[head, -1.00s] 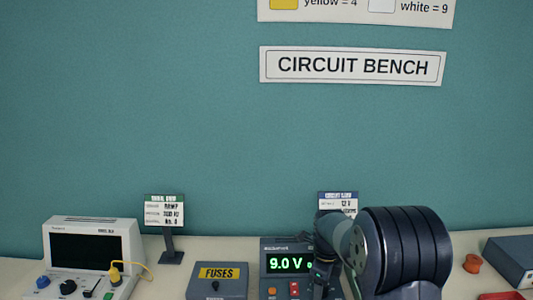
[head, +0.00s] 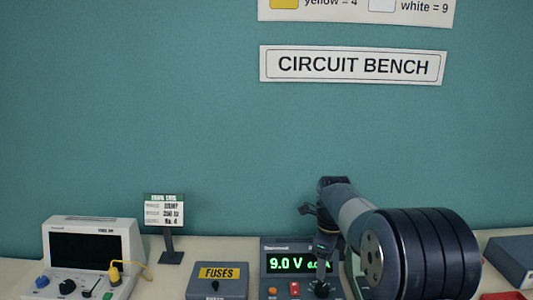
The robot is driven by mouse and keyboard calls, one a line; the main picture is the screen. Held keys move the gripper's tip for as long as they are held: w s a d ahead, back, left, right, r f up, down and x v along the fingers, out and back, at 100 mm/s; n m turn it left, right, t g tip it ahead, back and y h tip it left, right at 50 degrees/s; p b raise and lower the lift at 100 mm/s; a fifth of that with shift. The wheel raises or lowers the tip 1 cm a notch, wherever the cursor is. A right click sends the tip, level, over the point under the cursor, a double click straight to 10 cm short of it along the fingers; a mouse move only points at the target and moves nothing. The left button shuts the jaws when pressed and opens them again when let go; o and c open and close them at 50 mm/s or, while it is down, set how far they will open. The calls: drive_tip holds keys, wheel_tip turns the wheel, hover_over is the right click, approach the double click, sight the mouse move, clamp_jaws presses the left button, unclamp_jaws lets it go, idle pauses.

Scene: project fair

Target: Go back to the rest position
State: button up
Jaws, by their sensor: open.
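My arm rises from the lower right, with a large dark ribbed joint in front and a grey link reaching up and left. My gripper (head: 322,262) hangs from its far end, pointing down in front of the power supply (head: 272,246). It is open, small and dark, and I see nothing held in it. The gripper covers the right part of the green display, which reads 9.0 V. I cannot tell how far its fingertips are from the supply's front.
A white oscilloscope (head: 92,225), a sign stand (head: 164,213) and a grey fuse box (head: 216,287) stand to the left. A blue-grey box (head: 513,255) and a red tray (head: 500,296) are at the right.

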sight(322, 287)
wheel_tip(322, 287, down, 9)
drive_tip(key=shift+r+p, duration=0.1)
drive_tip(key=shift+p, duration=0.3)
drive_tip(key=n, duration=0.5)
drive_tip(key=shift+r+n, duration=0.1)
drive_tip(key=shift+n, duration=0.2)
drive_tip(key=n, duration=1.7)
drive_tip(key=shift+n, duration=0.3)
